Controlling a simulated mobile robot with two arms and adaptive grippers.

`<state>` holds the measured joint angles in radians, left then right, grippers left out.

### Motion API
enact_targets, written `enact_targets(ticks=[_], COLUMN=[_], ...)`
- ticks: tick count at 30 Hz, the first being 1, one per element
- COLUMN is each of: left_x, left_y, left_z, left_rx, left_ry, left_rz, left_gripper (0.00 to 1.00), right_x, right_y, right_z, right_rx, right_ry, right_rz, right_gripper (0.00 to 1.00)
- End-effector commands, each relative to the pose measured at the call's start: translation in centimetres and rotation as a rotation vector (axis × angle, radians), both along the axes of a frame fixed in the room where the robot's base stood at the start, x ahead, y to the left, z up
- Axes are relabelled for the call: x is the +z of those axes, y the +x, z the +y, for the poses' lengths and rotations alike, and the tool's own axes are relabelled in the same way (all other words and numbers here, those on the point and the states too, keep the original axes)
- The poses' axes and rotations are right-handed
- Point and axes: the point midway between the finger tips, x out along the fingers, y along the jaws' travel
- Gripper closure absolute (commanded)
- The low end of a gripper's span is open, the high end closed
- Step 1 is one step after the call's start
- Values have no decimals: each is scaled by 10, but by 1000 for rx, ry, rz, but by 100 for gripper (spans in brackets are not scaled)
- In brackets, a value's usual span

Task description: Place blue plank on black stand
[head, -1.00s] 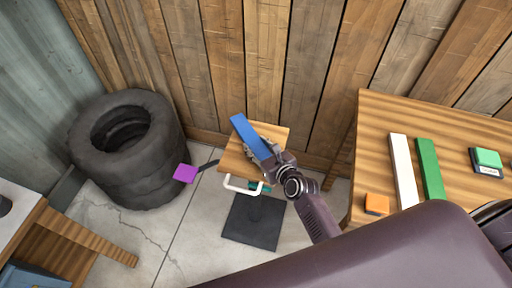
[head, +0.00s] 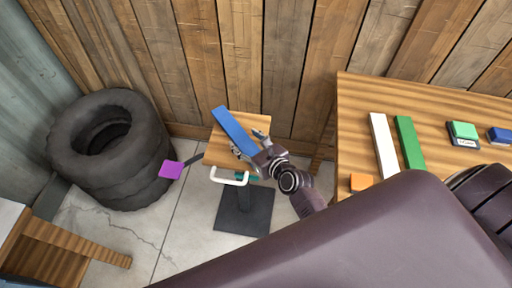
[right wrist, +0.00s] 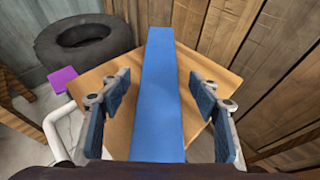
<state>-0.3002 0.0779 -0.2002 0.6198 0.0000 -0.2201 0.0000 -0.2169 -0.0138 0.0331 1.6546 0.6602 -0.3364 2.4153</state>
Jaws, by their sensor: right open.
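In the right wrist view the plank (right wrist: 161,95) runs lengthwise away from me across the wooden top (right wrist: 118,98). One end reaches to or past the far edge. My right gripper (head: 248,144) is open at the plank's near end. In the right wrist view its fingers (right wrist: 159,82) stand on either side of the plank, with gaps on both sides. My left gripper is not in view.
A white bent handle (head: 229,177) and a purple square (head: 171,169) stick out beside the stand. Stacked tyres (head: 110,150) stand to the left. The wooden table (head: 360,115) at right holds a white plank (head: 382,145), a green plank (head: 409,142) and small blocks. A plank wall stands close behind.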

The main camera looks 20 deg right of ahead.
Motion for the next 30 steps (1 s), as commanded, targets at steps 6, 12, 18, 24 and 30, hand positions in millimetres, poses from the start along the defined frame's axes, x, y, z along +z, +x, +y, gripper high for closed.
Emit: enact_targets(ticks=[6, 12, 18, 24, 30], left_x=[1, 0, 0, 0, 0], left_y=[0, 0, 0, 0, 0], left_z=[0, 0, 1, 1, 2], left_rx=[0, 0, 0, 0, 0], left_ry=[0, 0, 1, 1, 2], left_rz=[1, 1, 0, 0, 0], left_gripper=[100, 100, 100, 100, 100], right_x=[17, 27, 31, 31, 31], right_y=[-43, -67, -74, -74, -74], right_z=[-8, -13, -14, -14, -14], right_rx=[1, 0, 1, 1, 1], right_ry=[0, 0, 0, 0, 0], right_rz=[3, 2, 1, 1, 1], right_gripper=[43, 43, 43, 43, 43])
